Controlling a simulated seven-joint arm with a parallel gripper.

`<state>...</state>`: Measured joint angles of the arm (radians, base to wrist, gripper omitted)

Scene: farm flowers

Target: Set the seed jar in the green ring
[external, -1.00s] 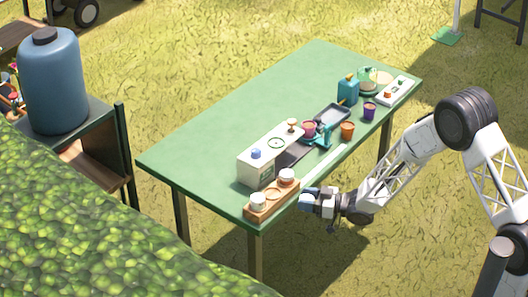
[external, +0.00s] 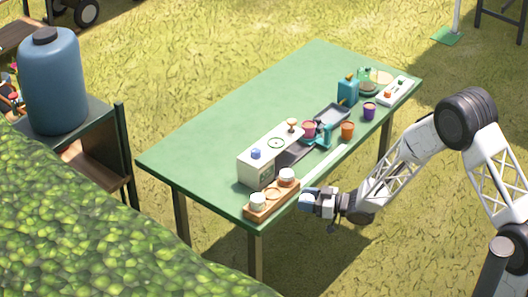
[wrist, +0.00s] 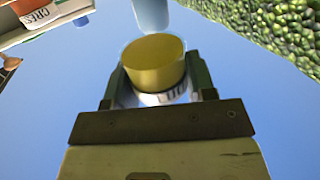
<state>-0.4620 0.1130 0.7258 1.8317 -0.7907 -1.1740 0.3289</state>
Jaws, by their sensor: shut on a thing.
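My gripper (external: 311,202) is at the near right edge of the green table, just right of the wooden rack. It is shut on the seed jar (wrist: 155,65), which shows a yellow round face and part of a white label between the fingers in the wrist view. In the external view the jar (external: 305,201) is a small bluish shape at the fingertips. The green ring (external: 277,143) is marked on top of the white box (external: 263,172), up and left of my gripper. Nothing stands in the ring.
The wooden rack (external: 262,212) holds two jars, one at each end, with an empty round place between them. On the white box, a blue knob (external: 256,153) and a pale knob (external: 292,124) flank the ring. Pots and a teal tool (external: 324,135) stand beyond. The table's left half is clear.

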